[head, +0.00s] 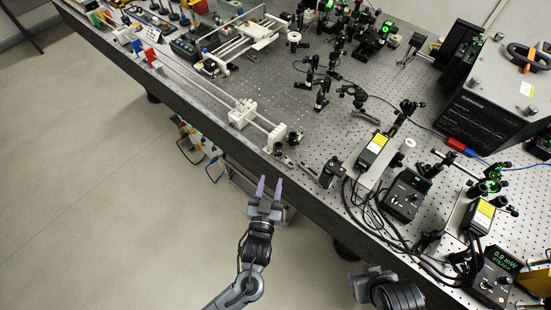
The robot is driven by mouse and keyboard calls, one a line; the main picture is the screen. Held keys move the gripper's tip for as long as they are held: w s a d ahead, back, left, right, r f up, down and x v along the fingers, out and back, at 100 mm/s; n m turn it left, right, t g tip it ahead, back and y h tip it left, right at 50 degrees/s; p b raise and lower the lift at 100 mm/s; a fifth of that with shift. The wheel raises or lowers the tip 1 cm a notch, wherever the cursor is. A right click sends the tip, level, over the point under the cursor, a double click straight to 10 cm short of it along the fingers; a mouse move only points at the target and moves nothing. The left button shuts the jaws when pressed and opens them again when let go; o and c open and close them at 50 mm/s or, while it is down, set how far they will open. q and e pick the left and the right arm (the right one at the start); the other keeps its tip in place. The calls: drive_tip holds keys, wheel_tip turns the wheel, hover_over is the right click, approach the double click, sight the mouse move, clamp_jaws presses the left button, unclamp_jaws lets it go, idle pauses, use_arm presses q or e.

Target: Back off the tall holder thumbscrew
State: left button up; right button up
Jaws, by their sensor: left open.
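My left gripper (269,187) is open and empty, with purple fingertips pointing toward the bench's front edge. It is out in front of the edge and touches nothing that I can see. Several black post holders stand on the bench, among them one near the front edge (333,171), one in the middle (321,95) and one behind it (310,68). I cannot tell which is the tall holder, and its thumbscrew is too small to make out. My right gripper (368,284) is partly in view at the bottom; its fingers do not show clearly.
The perforated bench top (290,100) has some clear room in the middle. A white rail assembly (243,113) lies along the front edge, left of the black parts. A yellow-labelled box (374,150), a black controller (405,195) and loose black cables (372,215) crowd the right.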

sight(276, 156)
use_arm(q)
drive_tip(key=w, duration=0.3)
drive_tip(key=w+d, duration=0.1)
drive_tip(key=w, duration=0.4)
drive_tip(key=shift+w+d+b, duration=0.2)
drive_tip(key=shift+w+b, duration=0.1)
clamp_jaws()
